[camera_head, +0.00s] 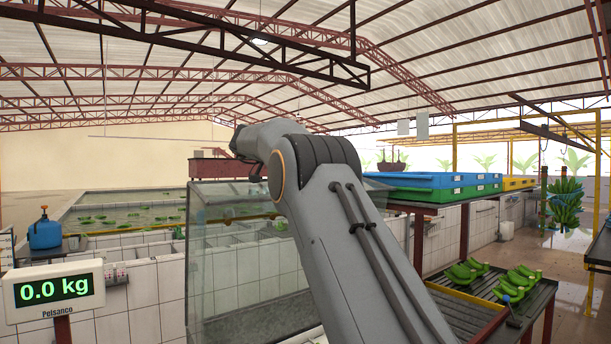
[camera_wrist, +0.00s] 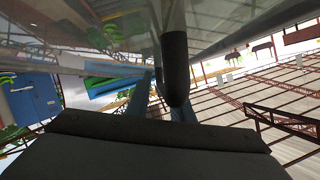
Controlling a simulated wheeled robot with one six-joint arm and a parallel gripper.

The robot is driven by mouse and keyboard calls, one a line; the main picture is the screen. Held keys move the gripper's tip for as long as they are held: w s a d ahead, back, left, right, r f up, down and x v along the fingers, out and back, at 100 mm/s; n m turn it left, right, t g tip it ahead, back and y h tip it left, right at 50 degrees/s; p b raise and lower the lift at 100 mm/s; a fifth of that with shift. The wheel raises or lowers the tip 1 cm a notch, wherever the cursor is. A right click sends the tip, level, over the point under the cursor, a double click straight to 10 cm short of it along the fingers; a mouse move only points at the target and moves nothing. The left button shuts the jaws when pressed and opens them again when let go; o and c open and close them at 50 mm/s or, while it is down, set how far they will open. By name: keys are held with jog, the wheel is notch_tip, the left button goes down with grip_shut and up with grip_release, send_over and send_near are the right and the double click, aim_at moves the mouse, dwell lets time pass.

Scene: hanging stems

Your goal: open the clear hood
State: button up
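The clear hood (camera_head: 235,265) is a see-through box with greenish panels, standing left of my arm in the head view. My arm covers its right part, and its lid looks down. In the head view the dark tip of my gripper (camera_head: 256,174) is low over the hood's top edge; the fingers are mostly hidden by my arm. In the wrist view a clear panel (camera_wrist: 85,30) fills the upper part, very close. A dark rounded bar stands in front of it. I cannot tell whether my gripper touches the hood or how far its fingers are apart.
A scale display (camera_head: 54,290) reading 0.0 kg is at the lower left. A blue jug (camera_head: 45,233) is behind it. Tiled water tanks (camera_head: 130,210) lie behind the hood. Blue and green trays (camera_head: 440,183) and a rack with green bananas (camera_head: 517,285) are right of my arm.

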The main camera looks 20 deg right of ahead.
jog(key=shift+b+v, duration=1.5)
jog(key=shift+v, duration=2.35)
jog(key=shift+a, duration=0.1)
jog(key=a+p, duration=0.1)
jog(key=a+r+p, duration=0.1)
jog(key=p, duration=0.1)
jog(key=shift+s+a+r, duration=0.15)
jog(key=shift+a, duration=0.2)
jog(key=shift+s+a+r, duration=0.1)
jog(key=shift+a+r, duration=0.2)
jog(key=shift+a, duration=0.65)
jog(key=shift+a+r, duration=0.35)
jog(key=shift+a, duration=0.55)
jog(key=shift+s+a+r, duration=0.1)
jog(key=shift+a+r, duration=0.2)
jog(key=shift+a, duration=0.65)
